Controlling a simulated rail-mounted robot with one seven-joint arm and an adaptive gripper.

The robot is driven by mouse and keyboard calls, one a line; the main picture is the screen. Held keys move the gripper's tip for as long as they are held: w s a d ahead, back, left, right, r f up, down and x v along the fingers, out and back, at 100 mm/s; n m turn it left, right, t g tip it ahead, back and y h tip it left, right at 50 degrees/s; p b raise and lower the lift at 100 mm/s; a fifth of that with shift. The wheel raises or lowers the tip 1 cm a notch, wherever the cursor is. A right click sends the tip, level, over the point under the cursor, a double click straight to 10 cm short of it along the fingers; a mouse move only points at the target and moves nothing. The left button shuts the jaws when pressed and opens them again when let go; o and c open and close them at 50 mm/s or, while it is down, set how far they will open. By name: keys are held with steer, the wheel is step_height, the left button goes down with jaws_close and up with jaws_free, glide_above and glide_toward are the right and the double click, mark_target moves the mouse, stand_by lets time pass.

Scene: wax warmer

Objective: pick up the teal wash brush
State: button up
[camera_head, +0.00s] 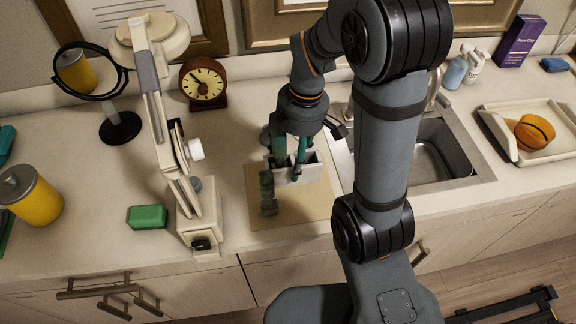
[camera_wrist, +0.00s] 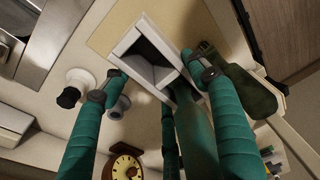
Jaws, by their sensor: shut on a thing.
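The teal wash brush (camera_wrist: 195,135) shows as a smooth teal shape between my two ribbed teal fingers in the wrist view. Its far end meets the edge of a white two-compartment holder (camera_wrist: 128,42); I cannot tell how deep it sits. My gripper (camera_head: 291,168) points down at the holder (camera_head: 312,171) and is shut on the brush, which its fingers largely hide in the head view. A darker olive-green item (camera_head: 267,192) is beside the holder at its left; in the wrist view it (camera_wrist: 248,90) lies close to my right finger.
The holder is on a tan mat (camera_head: 295,208). A white magnifier lamp (camera_head: 204,225) and a green block (camera_head: 148,216) are to the left. A brown clock (camera_head: 203,84) is behind. A sink (camera_head: 440,152) and a tray (camera_head: 500,130) with an orange bowl (camera_head: 534,132) are right.

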mark_target(290, 161)
steer(key=shift+w+a+f, duration=0.1)
steer(key=shift+a+f, duration=0.15)
steer(key=shift+a, duration=0.25)
steer(key=shift+f, duration=1.95)
steer(key=shift+f, duration=0.15)
steer(key=o, duration=1.9)
steer(key=shift+o, duration=0.2)
steer(key=r, duration=0.3)
steer(key=d+r+p, duration=0.1)
steer(key=r, duration=0.7)
steer(key=shift+d+p, duration=0.2)
steer(key=shift+p, duration=0.1)
steer(key=shift+r, duration=0.55)
steer(key=shift+c, duration=1)
steer(key=c, duration=0.3)
